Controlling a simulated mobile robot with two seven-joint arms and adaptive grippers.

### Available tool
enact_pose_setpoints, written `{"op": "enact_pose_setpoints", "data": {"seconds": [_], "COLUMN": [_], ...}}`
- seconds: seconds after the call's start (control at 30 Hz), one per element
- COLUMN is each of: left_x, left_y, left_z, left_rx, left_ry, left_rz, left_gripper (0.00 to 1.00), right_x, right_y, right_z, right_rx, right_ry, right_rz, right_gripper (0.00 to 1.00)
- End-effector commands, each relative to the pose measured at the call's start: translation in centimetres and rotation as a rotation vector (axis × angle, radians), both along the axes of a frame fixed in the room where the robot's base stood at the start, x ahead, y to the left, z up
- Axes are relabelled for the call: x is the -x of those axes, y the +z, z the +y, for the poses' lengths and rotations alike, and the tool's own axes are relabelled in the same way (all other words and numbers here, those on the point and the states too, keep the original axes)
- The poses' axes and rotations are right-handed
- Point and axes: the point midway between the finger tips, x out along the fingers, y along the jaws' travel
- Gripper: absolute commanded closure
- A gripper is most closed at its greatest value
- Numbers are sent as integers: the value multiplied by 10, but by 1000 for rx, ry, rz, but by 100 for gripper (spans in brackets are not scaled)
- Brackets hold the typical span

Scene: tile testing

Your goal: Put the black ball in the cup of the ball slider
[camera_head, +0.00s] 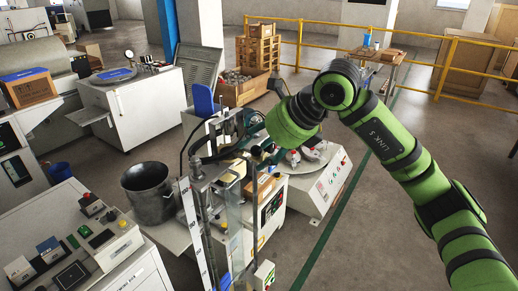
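My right arm comes in from the right and bends down to the left over the test bench. My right gripper (222,157) is a small dark shape at the upper part of a tall frame with upright posts (203,215), which may be the ball slider. Its fingers blend into the dark parts there, so I cannot tell whether they are open or shut, or hold anything. I cannot make out the black ball or the cup. My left gripper is not in view.
A dark metal bucket (150,192) stands left of the frame. A control console (85,245) is at the lower left. A white machine (325,182) stands behind the bench on the right. Open floor (390,235) lies at right, with a yellow railing (440,75) behind.

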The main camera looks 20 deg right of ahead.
Motion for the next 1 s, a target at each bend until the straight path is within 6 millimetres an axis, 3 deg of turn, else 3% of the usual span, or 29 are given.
{"op": "enact_pose_setpoints", "data": {"seconds": [0.27, 0.7, 1.0], "left_x": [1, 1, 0], "left_y": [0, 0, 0], "left_z": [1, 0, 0], "left_rx": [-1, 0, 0], "left_ry": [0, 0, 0], "left_rz": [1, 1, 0], "left_gripper": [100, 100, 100], "right_x": [2, 48, 62], "right_y": [11, 76, 94], "right_z": [-8, -37, -45], "right_rx": [3, 3, 3], "right_ry": [-12, -4, -1], "right_rz": [-11, -7, -1], "right_gripper": [49, 49, 49]}}
